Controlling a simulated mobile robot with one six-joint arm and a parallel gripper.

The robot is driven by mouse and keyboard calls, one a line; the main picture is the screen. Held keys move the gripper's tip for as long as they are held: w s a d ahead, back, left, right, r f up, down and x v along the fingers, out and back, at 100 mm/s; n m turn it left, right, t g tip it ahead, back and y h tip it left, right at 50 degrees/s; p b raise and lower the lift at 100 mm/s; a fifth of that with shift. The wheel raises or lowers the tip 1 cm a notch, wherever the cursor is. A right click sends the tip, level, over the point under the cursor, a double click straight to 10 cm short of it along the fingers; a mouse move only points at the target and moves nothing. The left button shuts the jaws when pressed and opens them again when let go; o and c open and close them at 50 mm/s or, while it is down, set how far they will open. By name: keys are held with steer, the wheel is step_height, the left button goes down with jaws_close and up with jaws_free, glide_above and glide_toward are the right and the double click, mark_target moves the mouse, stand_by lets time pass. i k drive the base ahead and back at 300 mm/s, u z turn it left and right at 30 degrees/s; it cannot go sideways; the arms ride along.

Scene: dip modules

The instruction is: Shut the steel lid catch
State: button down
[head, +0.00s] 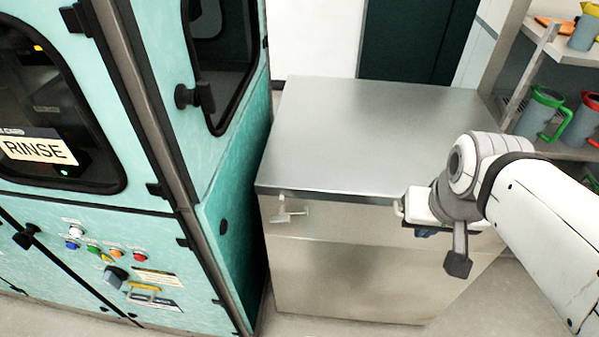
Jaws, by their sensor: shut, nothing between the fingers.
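The steel lid catch (286,209) is a small pale metal fitting on the upper front of a steel chest (350,265), left of its middle, just below the lid (365,130). The lid lies flat across the chest. The catch's lever sticks out from the front face; whether it is fastened is too small to tell. My gripper (425,231) is at the right of the chest's front, well to the right of the catch and apart from it. It is shut and empty. My wrist hides part of the chest's right front.
A teal machine (232,210) with door handles stands close on the left of the chest. A shelf (565,60) with several jugs is at the upper right. The floor (390,328) in front is clear, and so is the lid's top.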

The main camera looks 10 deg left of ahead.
mark_target(283, 218)
steer(key=u, duration=1)
steer(key=k, duration=1.2)
steer(key=z, duration=0.7)
steer(key=i, duration=1)
steer(key=z, duration=0.05)
